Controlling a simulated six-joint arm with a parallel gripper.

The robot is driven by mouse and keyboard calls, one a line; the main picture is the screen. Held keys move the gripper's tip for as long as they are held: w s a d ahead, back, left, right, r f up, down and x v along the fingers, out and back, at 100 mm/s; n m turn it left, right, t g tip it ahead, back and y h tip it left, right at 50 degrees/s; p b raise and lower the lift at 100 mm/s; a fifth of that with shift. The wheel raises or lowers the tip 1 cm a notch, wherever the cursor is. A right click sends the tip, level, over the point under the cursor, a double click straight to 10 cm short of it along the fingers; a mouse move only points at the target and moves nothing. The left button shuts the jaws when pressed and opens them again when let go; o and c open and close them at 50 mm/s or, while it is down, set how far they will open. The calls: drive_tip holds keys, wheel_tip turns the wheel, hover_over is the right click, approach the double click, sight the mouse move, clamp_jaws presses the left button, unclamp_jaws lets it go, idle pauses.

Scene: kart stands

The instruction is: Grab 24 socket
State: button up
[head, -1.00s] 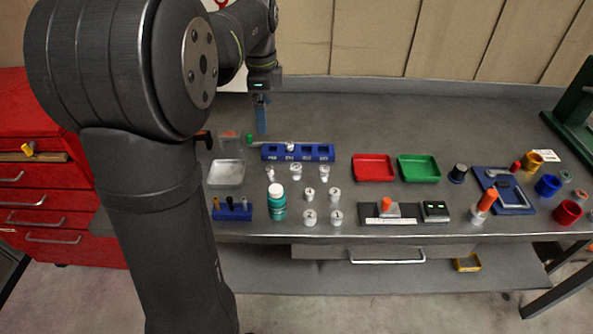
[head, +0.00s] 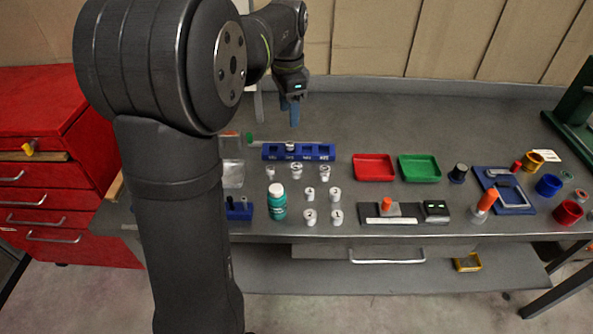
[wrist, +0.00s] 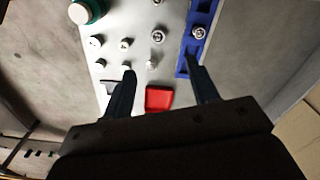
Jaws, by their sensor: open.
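Several small silver-white sockets stand on the bench, among them a back-row one (head: 296,170), one to its right (head: 325,173) and a front one (head: 336,217). Another socket (head: 290,147) sits in the blue rack (head: 320,153); it also shows in the wrist view (wrist: 198,33). The size marks are too small to read, so I cannot tell which is 24. My gripper (head: 291,115) is open and empty, above the bench behind the rack. In the wrist view its fingers (wrist: 160,66) are spread, with a socket (wrist: 151,65) visible between them, well below.
A teal bottle with a white cap (head: 277,203) stands left of the front sockets. Red (head: 373,168) and green (head: 419,168) trays lie to the right. A small blue holder (head: 240,210) is partly hidden by my arm. The bench behind the trays is clear.

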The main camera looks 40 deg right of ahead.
drive_tip(key=s+d+n, duration=0.1)
drive_tip(key=d, duration=0.1)
hover_over(297, 166)
drive_tip(key=shift+n, duration=0.4)
drive_tip(key=f, duration=1.2)
drive_tip(key=shift+w+d+f, duration=0.15)
drive_tip(key=shift+d+f, duration=0.1)
drive_tip(key=shift+d, duration=0.05)
drive_tip(key=shift+a+f, duration=0.2)
drive_tip(key=shift+f, duration=1.15)
drive_tip(key=shift+a+f, duration=0.15)
drive_tip(key=shift+f, duration=1.2)
drive_tip(key=c, duration=1.1)
